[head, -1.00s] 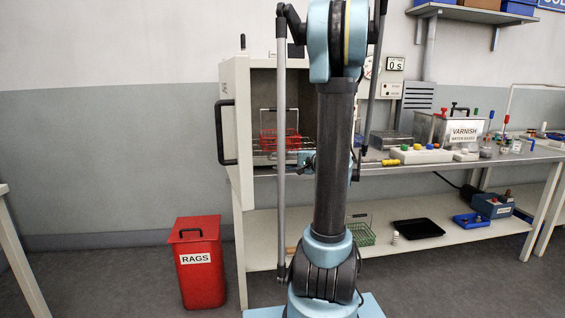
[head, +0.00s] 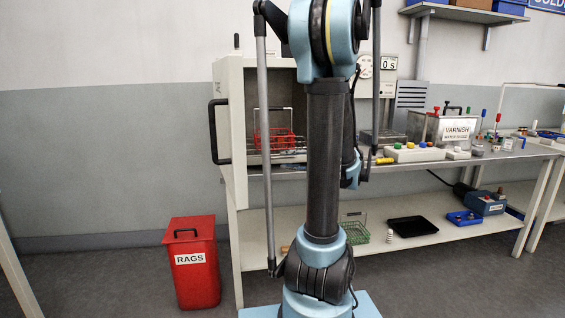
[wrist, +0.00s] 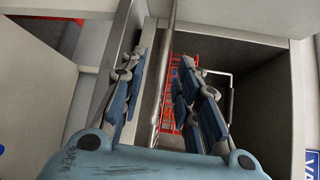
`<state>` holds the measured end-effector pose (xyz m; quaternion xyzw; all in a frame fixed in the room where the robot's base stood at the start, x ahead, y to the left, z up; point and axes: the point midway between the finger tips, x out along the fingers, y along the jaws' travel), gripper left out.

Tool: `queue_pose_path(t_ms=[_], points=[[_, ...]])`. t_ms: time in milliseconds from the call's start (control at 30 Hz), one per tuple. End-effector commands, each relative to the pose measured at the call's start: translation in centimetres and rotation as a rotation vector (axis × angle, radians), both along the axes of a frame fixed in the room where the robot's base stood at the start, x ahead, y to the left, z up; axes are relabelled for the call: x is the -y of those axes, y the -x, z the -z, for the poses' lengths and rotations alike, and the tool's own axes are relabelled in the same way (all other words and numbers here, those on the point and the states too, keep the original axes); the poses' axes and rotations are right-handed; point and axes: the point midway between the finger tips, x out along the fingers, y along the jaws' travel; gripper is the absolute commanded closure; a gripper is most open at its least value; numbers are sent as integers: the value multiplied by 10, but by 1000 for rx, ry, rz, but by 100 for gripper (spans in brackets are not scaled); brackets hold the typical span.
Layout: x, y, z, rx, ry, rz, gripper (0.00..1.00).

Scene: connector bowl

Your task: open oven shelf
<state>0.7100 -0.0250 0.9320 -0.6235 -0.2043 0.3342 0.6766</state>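The oven (head: 235,80) stands open at the left end of the bench, its handled door (head: 219,130) swung out to the left. Inside, a wire shelf (head: 272,157) carries a red wire basket (head: 272,138); the basket also shows in the wrist view (wrist: 176,110). In the wrist view, my gripper (wrist: 163,75) is open at the oven mouth, its blue-padded fingers apart. A grey metal bar (wrist: 170,40) runs between them, apparently along the shelf's front. I cannot tell whether the fingers touch it. My arm hides the gripper in the head view.
A red rags bin (head: 193,262) stands on the floor left of the bench. The bench top (head: 500,158) holds a varnish tank (head: 455,128) and a white block with coloured knobs (head: 413,153). A green basket (head: 353,230) and black tray (head: 412,226) lie on the lower shelf.

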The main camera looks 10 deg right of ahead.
Motion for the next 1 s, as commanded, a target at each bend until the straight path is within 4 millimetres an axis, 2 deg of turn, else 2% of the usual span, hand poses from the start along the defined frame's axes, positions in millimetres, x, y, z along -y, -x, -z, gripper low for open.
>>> queue_pose_path(t_ms=[300, 500, 1000], points=[[27, 25, -4, -1, 0, 3, 70], [37, 36, -6, -1, 0, 1, 70], [40, 40, -7, -2, 2, -1, 70]])
